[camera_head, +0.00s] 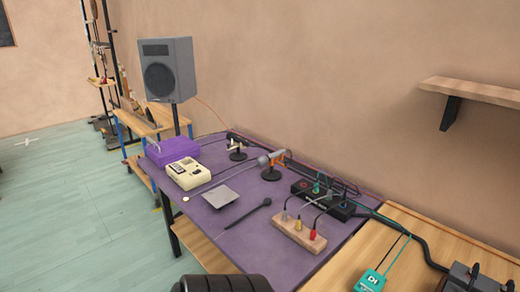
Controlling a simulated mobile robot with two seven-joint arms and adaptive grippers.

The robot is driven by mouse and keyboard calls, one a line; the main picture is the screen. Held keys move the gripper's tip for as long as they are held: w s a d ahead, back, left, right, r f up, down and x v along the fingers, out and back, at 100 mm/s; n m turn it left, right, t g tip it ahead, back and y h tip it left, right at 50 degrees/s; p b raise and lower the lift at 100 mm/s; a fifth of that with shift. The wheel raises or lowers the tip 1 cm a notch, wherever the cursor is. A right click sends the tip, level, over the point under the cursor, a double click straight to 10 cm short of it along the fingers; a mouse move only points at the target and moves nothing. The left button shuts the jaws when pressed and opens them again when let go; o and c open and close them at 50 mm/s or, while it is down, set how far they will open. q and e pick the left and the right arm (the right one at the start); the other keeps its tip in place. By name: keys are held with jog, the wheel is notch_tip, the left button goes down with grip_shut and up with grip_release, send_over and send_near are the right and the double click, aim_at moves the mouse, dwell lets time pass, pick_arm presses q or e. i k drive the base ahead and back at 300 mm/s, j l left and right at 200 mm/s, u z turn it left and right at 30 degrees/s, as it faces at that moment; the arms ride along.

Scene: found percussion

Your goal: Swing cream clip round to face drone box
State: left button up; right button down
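A small black stand with a round base (238,155) carries a cream clip (237,144) near the back edge of the purple-topped table (228,222). The clip is small here, and which way it faces cannot be told. No box is readably marked as the drone box. Candidates are a purple box (172,150) and a cream box with dark panels (188,173) at the left end, a black box with cables (322,201) at the right, and a teal box (370,280) at the lower right.
A second stand (271,174) with an orange clip holds a grey object. A grey plate (220,196), a black mallet-like stick (250,214) and a wooden block with coloured plugs (299,233) lie in front. A speaker (167,69) stands behind; a shelf (473,92) juts from the wall.

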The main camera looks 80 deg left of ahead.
aim_at(242, 147)
jog(key=u, duration=2.6)
jog(key=i+j+z, duration=0.2)
jog(key=z, duration=0.2)
jog(key=i+j+z, duration=0.2)
jog(key=j+z, duration=0.2)
jog(key=i+j+z, duration=0.1)
jog(key=j+z, duration=0.3)
jog(key=i+j+z, duration=0.1)
jog(key=j+z, duration=0.3)
jog(key=l, duration=0.1)
